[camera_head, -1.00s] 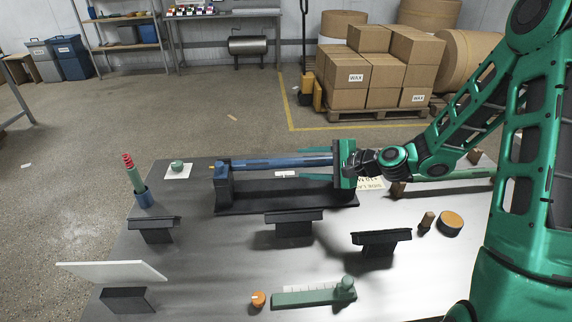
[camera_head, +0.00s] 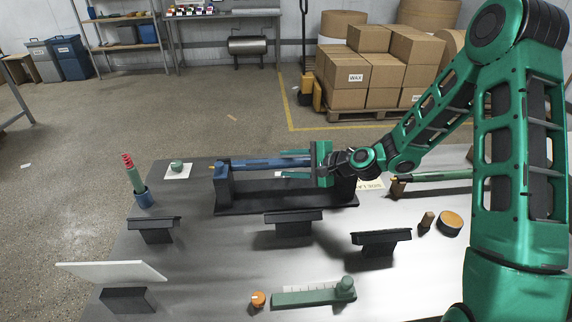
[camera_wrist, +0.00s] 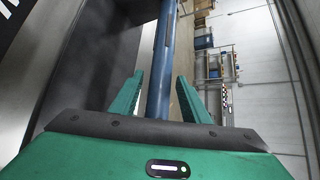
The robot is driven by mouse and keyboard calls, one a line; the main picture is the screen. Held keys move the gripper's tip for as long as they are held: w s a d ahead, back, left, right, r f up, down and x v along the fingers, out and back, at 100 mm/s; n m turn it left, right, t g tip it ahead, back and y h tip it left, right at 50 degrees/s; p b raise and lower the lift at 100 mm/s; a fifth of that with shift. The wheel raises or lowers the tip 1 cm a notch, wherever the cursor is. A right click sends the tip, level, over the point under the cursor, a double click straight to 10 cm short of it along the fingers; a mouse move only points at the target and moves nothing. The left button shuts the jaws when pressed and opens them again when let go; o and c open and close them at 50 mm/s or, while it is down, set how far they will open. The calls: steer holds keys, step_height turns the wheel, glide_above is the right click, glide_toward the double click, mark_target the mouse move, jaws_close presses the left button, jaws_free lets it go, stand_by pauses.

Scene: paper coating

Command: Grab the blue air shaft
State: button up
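In the wrist view the shaft (camera_wrist: 163,60) runs lengthwise between the two open fingers (camera_wrist: 158,97). The shaft's right end is hidden behind my gripper.
A second, green shaft (camera_head: 438,177) rests on a holder to the right. Black supports (camera_head: 293,218) stand in front of the stand, with a green ruler-like tool (camera_head: 305,297) nearer. Grey table (camera_head: 210,270) shows bare between.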

jaws_close()
steer(key=shift+r, duration=0.1)
